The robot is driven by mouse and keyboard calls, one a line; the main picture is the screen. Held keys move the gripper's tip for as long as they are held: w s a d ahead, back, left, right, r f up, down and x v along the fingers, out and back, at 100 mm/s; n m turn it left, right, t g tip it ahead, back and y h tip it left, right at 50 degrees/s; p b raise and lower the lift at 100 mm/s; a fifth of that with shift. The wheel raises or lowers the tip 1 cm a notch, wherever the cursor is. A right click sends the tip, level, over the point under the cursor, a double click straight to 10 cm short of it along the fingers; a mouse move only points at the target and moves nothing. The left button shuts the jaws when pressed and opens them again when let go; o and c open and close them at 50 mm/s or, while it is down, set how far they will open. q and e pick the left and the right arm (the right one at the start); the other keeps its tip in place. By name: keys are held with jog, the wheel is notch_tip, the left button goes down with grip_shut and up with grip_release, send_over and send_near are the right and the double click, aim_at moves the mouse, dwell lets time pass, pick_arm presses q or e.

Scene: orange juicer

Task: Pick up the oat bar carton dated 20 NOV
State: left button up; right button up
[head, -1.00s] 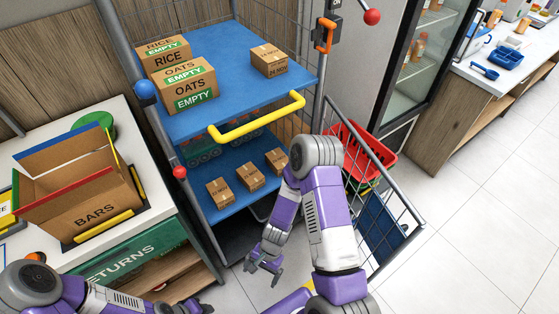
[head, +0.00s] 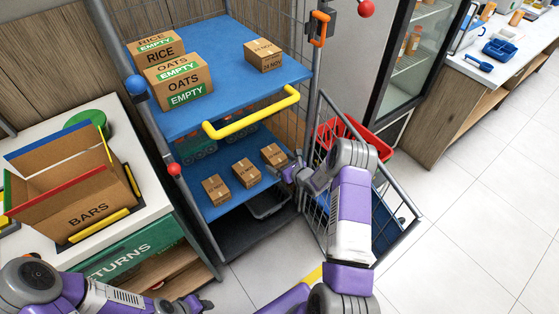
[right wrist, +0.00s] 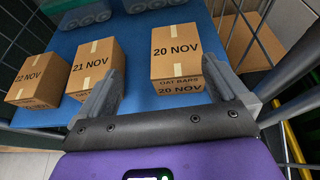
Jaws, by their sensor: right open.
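The 20 NOV oat bar carton (right wrist: 176,58) is a small brown box with tape on top, on the blue lower shelf in the right wrist view. In the head view it is the rightmost carton (head: 273,155) of the lower row. My right gripper (right wrist: 163,92) is open and empty. Its fingers point at the carton from the front, one to each side, with the carton nearer the right finger. In the head view this gripper (head: 287,173) is at the shelf's right front edge. My left gripper (head: 203,304) is barely visible at the bottom; its jaws are unclear.
Cartons marked 21 NOV (right wrist: 96,68) and 22 NOV (right wrist: 38,82) stand left of it. A 24 NOV carton (head: 263,55) and the RICE and OATS boxes are on the upper shelf (head: 220,90). A yellow handle (head: 250,113) overhangs the lower shelf. A wire gate (head: 395,215) flanks the right.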

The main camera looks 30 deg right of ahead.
aim_at(276, 156)
jog(key=shift+s+d+f+h, duration=0.1)
jog(key=shift+d+h, duration=0.05)
jog(key=shift+d, duration=0.35)
jog(key=shift+d+f+h, duration=0.1)
jog(key=shift+d+h, duration=0.05)
jog(key=shift+d, duration=0.3)
jog(key=shift+d+f+m, duration=0.2)
jog(key=shift+f+m, duration=0.05)
jog(key=shift+m, duration=0.05)
jog(key=b+x, duration=0.2)
jog(key=x, duration=0.5)
jog(key=shift+a+r+b, duration=0.15)
jog(key=shift+b, duration=0.2)
jog(key=shift+r, duration=0.1)
jog(key=c, duration=1)
